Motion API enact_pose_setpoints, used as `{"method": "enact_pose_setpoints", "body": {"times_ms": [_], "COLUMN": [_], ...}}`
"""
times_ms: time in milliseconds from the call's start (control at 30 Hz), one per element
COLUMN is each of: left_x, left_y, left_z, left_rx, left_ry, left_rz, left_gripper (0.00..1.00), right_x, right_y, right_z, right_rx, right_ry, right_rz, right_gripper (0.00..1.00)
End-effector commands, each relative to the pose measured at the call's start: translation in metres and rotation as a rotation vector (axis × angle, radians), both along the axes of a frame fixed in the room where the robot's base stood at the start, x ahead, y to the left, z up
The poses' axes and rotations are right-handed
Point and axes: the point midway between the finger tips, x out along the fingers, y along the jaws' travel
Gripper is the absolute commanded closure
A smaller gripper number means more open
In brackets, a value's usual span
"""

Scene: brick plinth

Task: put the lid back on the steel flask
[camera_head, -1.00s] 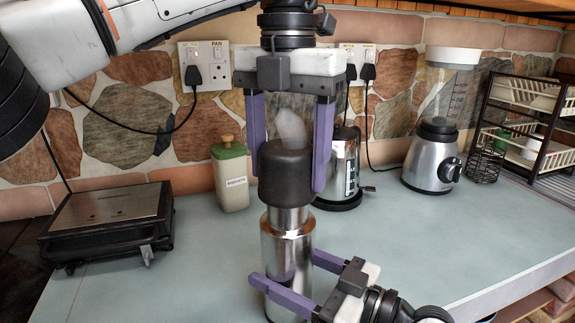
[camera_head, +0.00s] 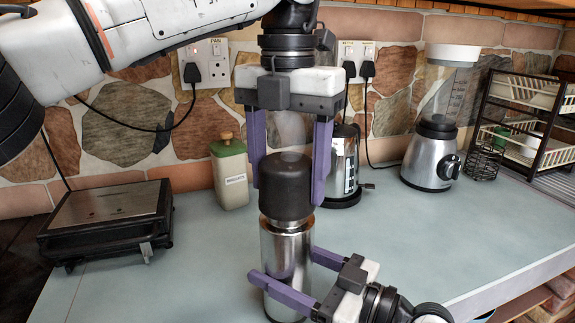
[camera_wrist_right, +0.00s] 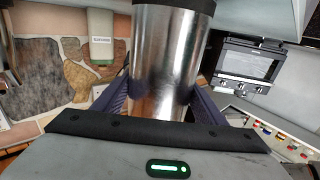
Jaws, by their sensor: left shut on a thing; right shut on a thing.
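The steel flask (camera_head: 286,252) stands upright at the counter's front. My right gripper (camera_head: 285,268) is shut around its lower body. The dark lid (camera_head: 286,187) is upright over the flask's top, and its lower edge meets the flask's shoulder; I cannot tell if it is fully seated. My left gripper (camera_head: 287,192) points down from above, shut on the lid's sides. In the right wrist view the flask (camera_wrist_right: 168,55) lies between my right fingers, with the lid's dark edge (camera_wrist_right: 182,4) at the top.
A biscuit canister (camera_head: 230,172), a kettle (camera_head: 344,165) and a blender (camera_head: 435,150) stand behind. A black grill (camera_head: 108,218) is at the left, a dish rack (camera_head: 515,120) at the back right. The counter (camera_head: 430,235) is clear right of the flask.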

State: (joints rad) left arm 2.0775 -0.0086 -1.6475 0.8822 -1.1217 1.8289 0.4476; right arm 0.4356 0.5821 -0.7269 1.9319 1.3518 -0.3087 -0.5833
Motion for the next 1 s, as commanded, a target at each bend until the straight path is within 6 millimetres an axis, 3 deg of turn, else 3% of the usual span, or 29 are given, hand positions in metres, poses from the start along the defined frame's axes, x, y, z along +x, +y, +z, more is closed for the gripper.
{"method": "enact_pose_setpoints", "body": {"times_ms": [1000], "left_x": [0.000], "left_y": [0.000], "left_z": [-0.010], "left_rx": [0.000], "left_ry": [0.001], "left_rz": [0.000], "left_gripper": [0.60], "right_x": [0.000], "right_y": [0.000], "right_z": [0.000], "right_rx": [0.001], "right_ry": [0.001], "right_rz": [0.000], "right_gripper": [0.75]}}
